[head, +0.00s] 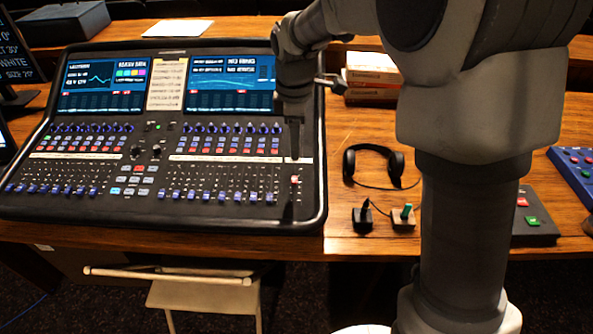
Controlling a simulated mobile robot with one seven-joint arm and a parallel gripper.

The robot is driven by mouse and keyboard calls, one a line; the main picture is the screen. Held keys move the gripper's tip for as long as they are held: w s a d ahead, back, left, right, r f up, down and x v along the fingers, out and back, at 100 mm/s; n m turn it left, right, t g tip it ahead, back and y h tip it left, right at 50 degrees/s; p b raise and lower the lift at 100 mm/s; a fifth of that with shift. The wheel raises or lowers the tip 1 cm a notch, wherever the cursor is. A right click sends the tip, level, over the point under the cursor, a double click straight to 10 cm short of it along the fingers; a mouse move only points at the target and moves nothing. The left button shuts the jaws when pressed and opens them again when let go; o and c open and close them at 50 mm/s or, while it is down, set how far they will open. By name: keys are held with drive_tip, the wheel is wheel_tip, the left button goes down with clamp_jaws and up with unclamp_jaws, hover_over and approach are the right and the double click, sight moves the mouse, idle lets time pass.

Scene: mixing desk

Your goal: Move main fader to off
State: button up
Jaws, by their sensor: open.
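The mixing desk (150,150) lies on the wooden table at the left, with two lit screens and rows of small blue-capped faders. At its right end, a single fader with a small red and white cap (296,180) stands apart from the others; it looks like the main fader. My gripper (295,157) points down over the right end of the desk, just behind this cap in the picture. Its dark fingers are open and seem empty. I cannot tell how high the fingertips are above the panel, or whether they touch it.
Headphones (373,165) lie right of the desk, with two small switch boxes, one with a green lever (403,216), in front. Stacked boxes (371,77) stand behind. A dark button box (533,220) is at the right. A chair (205,295) stands before the table.

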sight(296, 178)
drive_tip(key=f, duration=0.4)
drive_tip(key=w+f, duration=0.1)
drive_tip(key=f, duration=0.7)
drive_tip(key=shift+w+d+f+b, duration=0.1)
drive_tip(key=shift+w+f+b, duration=0.05)
drive_tip(key=shift+b, duration=0.25)
clamp_jaws()
idle(0.7)
